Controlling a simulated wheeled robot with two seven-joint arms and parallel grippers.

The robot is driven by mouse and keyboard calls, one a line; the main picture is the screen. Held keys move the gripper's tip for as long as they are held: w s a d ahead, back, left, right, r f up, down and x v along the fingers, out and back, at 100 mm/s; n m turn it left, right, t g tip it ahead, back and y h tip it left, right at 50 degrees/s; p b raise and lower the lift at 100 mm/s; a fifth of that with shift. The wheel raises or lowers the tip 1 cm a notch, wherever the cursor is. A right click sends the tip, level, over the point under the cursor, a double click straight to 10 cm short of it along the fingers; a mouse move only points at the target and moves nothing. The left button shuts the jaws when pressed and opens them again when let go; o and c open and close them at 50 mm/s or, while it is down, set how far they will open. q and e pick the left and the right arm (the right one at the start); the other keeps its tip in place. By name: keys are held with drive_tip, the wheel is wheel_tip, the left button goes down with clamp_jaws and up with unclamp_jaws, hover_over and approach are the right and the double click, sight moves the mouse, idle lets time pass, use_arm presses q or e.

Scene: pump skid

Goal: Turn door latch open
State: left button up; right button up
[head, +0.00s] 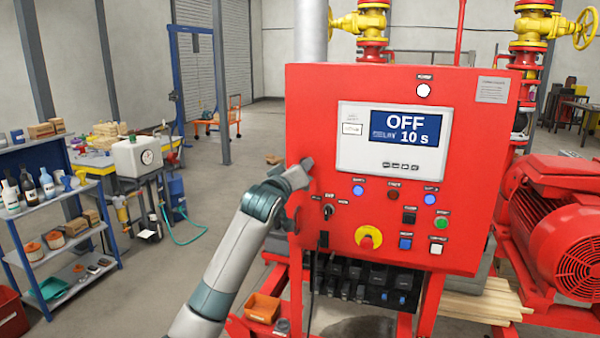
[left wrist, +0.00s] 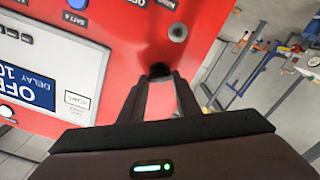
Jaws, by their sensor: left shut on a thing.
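The red control panel door (head: 315,100) fills the middle of the head view and looks closed. My left gripper (head: 305,166) is at the door's left edge, level with the lower part of the display. In the left wrist view its fingers (left wrist: 161,80) are close together on a small dark latch (left wrist: 159,70) on the red face (left wrist: 130,40). The fingers hide most of the latch, so its angle is hard to tell. In the head view the gripper covers the latch. My right gripper is not in view.
A red motor (head: 555,220) stands close on the right. A blue shelf (head: 55,215) stands left, with open floor between it and the panel.

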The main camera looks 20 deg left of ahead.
use_arm(q)
drive_tip(key=n+p, duration=0.4)
drive_tip(key=n, duration=0.7)
drive_tip(key=shift+a+f+n, duration=0.1)
drive_tip(key=shift+f+n, duration=0.05)
drive_tip(key=shift+n, duration=0.25)
drive_tip(key=o, duration=1)
drive_tip(key=shift+o, duration=0.2)
drive_tip(key=shift+s, duration=0.1)
drive_tip(key=s+b, duration=0.6)
drive_tip(key=s, duration=1.1)
drive_tip(key=shift+a, duration=0.35)
